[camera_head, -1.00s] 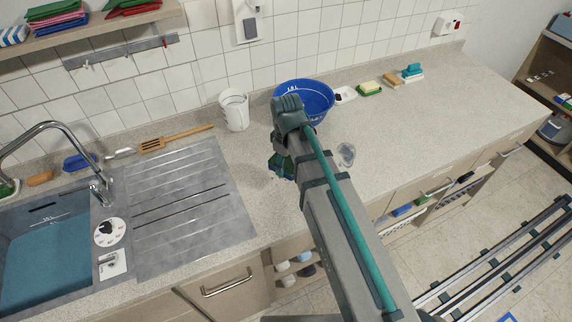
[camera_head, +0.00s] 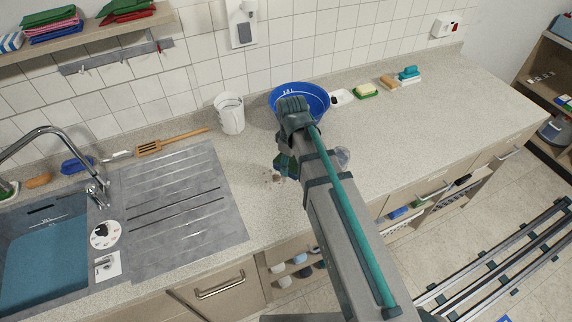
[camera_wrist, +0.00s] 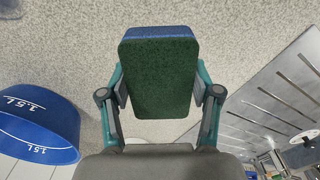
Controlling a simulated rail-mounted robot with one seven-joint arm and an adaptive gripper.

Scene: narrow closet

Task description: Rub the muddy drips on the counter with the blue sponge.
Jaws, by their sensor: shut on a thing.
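The blue sponge, with a dark green scouring face, fills the middle of the wrist view (camera_wrist: 158,75). My gripper (camera_wrist: 160,98) is shut on it, one finger on each long side. In the head view my gripper (camera_head: 287,165) is over the counter (camera_head: 400,150), largely hidden by my own arm. Small brown muddy drips (camera_head: 271,180) show on the counter just left of my gripper. Whether the sponge touches the counter cannot be told. No drips can be made out in the wrist view.
A clear glass (camera_head: 342,158) is close to the right of my arm. A metal drainboard (camera_head: 185,210) and sink lie left.

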